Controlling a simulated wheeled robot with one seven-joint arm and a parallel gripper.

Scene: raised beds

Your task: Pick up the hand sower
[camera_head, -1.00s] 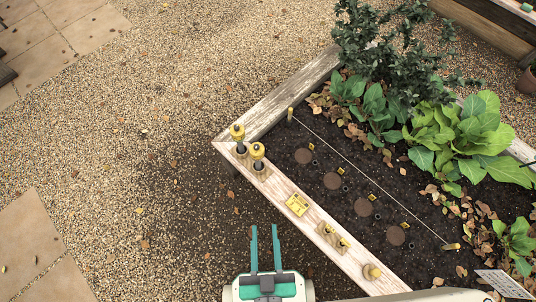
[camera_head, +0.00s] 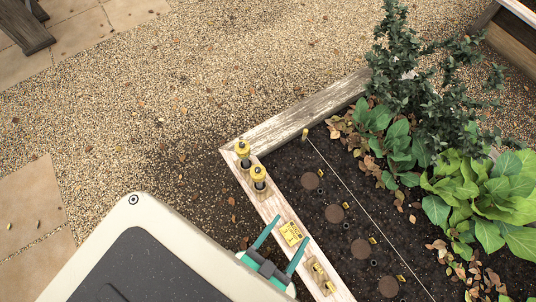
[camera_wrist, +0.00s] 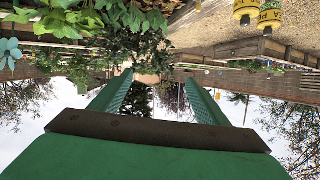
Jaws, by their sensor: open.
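Two alike upright tools with yellow tops and dark lower parts, which look like hand sowers, stand on the bed's wooden rim near its corner: the rear hand sower (camera_head: 243,149) and the front hand sower (camera_head: 259,175). I cannot tell which one the task means. Yellow lettered parts that look like theirs show upside down at the wrist view's top right (camera_wrist: 270,14). My gripper (camera_head: 292,228) is open and empty, its green fingers pointing up and right at the rim. It is apart from both sowers, below and right of them in the head view.
Small yellow-topped items (camera_head: 319,273) sit in a wooden holder farther along. The bed holds soil, a string line, round brown discs (camera_head: 335,214) and leafy plants (camera_head: 490,200). Gravel (camera_head: 150,120) left of the bed is open.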

